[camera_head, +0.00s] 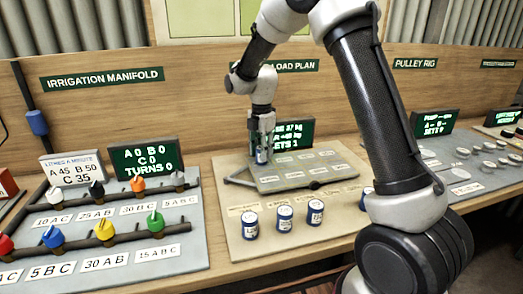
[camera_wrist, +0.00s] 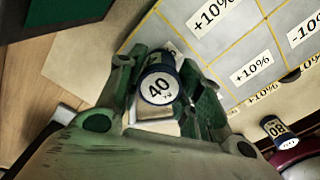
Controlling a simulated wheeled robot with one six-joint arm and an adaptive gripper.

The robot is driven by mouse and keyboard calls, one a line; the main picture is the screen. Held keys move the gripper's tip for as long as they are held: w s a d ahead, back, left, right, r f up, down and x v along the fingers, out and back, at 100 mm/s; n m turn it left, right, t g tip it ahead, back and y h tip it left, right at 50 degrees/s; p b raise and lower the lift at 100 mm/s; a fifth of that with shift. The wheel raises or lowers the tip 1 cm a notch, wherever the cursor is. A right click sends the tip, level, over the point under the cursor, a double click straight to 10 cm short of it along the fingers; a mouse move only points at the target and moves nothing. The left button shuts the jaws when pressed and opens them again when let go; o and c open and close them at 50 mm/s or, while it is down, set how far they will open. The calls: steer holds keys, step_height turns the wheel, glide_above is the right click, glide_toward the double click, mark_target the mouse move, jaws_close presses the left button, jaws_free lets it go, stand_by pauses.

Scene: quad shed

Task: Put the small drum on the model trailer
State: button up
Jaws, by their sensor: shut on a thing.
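My gripper (camera_head: 262,140) is shut on a small blue and white drum (camera_head: 262,157), marked 40 in the wrist view (camera_wrist: 158,88). The model trailer (camera_head: 300,178) is a flat grey deck with a drawbar at its left end and labelled cells on top. The held drum is at the deck's far left part; I cannot tell whether it touches the deck. In the wrist view the trailer's yellow-lined cells (camera_wrist: 225,70) lie to the right of the drum.
Several similar drums stand on the board in front of the trailer, including one at left (camera_head: 250,225) and a middle one (camera_head: 285,218). A dark display (camera_head: 294,133) stands behind the trailer. The irrigation manifold (camera_head: 110,228) is at left.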

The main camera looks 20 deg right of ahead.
steer(key=shift+f, duration=0.1)
steer(key=o, duration=1.1)
steer(key=shift+c, duration=0.2)
step_height(320, 180, up, 12)
steer(key=s+d+r+m+t, duration=0.1)
steer(key=s+d+r+m, duration=0.5)
steer(key=s+r, duration=0.15)
steer(key=s+d+m+t, duration=0.1)
steer(key=s+d+m, duration=0.2)
steer(key=s, duration=0.6)
steer(key=s+d+f+m+t, duration=0.1)
steer(key=s+d+m, duration=0.2)
steer(key=s+m, duration=0.5)
steer(key=s+d+m+t, duration=0.1)
steer(key=s+d+m, duration=0.1)
steer(key=s+m, duration=0.4)
steer(key=s, duration=0.3)
steer(key=shift+s+d+f, duration=0.3)
steer(key=shift+d, duration=0.1)
